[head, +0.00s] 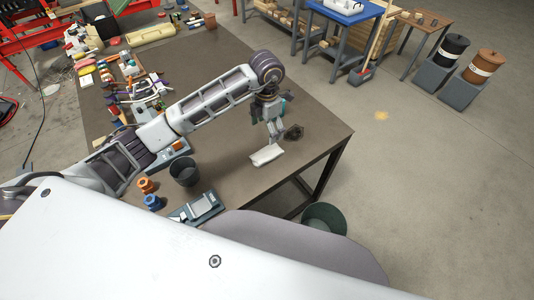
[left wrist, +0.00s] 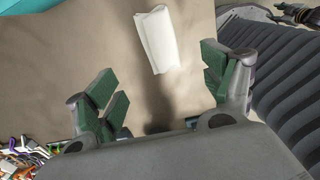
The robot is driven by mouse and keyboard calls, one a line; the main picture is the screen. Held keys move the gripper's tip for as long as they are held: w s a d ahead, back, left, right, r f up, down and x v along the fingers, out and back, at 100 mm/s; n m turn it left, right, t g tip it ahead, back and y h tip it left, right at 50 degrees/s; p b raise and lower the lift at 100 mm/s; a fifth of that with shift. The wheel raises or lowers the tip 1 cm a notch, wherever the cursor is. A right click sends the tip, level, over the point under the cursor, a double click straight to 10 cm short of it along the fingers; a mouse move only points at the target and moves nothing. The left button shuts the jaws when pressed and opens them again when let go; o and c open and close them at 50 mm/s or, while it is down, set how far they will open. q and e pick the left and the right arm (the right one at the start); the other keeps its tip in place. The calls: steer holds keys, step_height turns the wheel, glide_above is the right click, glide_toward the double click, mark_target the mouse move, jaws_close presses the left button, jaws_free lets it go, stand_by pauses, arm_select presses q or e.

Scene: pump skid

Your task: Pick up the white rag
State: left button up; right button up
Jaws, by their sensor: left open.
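The white rag (head: 266,155) lies folded flat on the brown table (head: 240,175), near its right end. It also shows in the left wrist view (left wrist: 158,40), at the top middle, beyond the fingertips. My left gripper (head: 274,138) points down just above and behind the rag in the head view. In the left wrist view its green-padded fingers (left wrist: 160,82) are spread wide with nothing between them. The gripper appears apart from the rag. My right gripper is not seen in the head view; a dark gripper-like part shows at the top right of the left wrist view, and I cannot tell what it is.
A small dark object (head: 294,132) sits right of my left gripper. A dark bucket (head: 184,172), orange (head: 146,185) and blue (head: 153,202) fittings and a grey device (head: 203,206) stand left of the rag. Tools clutter the table's far left.

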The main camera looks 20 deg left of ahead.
arm_select(q)
steer(key=f, duration=0.1)
steer(key=p, duration=0.1)
glide_above(267, 152)
steer(key=shift+f, duration=3.7)
steer(key=shift+f, duration=0.1)
steer(key=shift+f+p, duration=0.6)
steer(key=shift+f, duration=1.9)
steer(key=c, duration=1.1)
